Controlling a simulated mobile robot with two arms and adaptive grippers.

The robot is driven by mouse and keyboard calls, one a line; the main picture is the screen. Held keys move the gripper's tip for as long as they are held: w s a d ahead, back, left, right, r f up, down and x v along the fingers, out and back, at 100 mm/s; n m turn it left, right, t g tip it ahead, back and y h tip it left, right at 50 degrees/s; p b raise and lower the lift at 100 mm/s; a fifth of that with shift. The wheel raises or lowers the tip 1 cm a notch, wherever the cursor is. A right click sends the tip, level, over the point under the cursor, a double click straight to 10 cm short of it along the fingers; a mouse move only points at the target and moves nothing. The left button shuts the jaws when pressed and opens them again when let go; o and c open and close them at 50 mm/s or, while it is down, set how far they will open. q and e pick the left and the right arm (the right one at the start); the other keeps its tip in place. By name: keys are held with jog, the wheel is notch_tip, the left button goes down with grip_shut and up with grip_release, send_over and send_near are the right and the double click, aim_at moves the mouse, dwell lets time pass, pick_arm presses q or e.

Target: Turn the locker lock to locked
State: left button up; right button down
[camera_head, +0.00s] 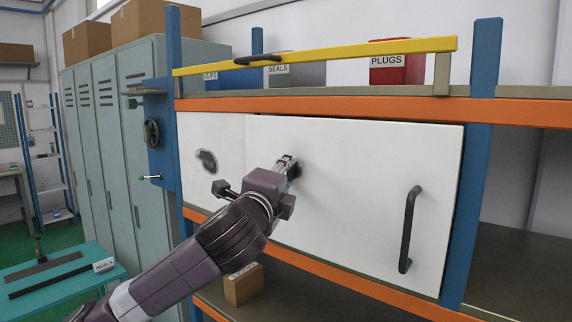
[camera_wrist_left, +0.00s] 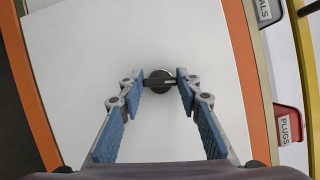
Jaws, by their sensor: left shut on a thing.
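The white locker door (camera_head: 355,190) is closed flat under the orange shelf edge, with a dark bar handle (camera_head: 409,230) at its right side. My left gripper (camera_head: 293,168) reaches the door at its upper left part. In the left wrist view my left gripper (camera_wrist_left: 161,83) is shut on the dark lock knob (camera_wrist_left: 158,75), a thin bar on a round base. In the head view the gripper mostly hides the lock. My right gripper is not in view.
A yellow bar (camera_head: 330,56) runs above the door, in front of bins, among them a red PLUGS bin (camera_head: 396,72). A blue post (camera_head: 476,160) stands at the right. A small carton (camera_head: 243,285) lies below. Grey-green lockers (camera_head: 105,130) and a teal table (camera_head: 60,275) are left.

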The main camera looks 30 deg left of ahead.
pick_arm(q)
jog(key=shift+n+g+p, duration=0.3)
jog(key=shift+n+p, duration=0.45)
jog(key=shift+n, duration=0.25)
jog(key=o, duration=1.2)
jog(key=shift+c, duration=0.2)
jog(key=v, duration=0.7)
jog(key=shift+s, duration=0.25)
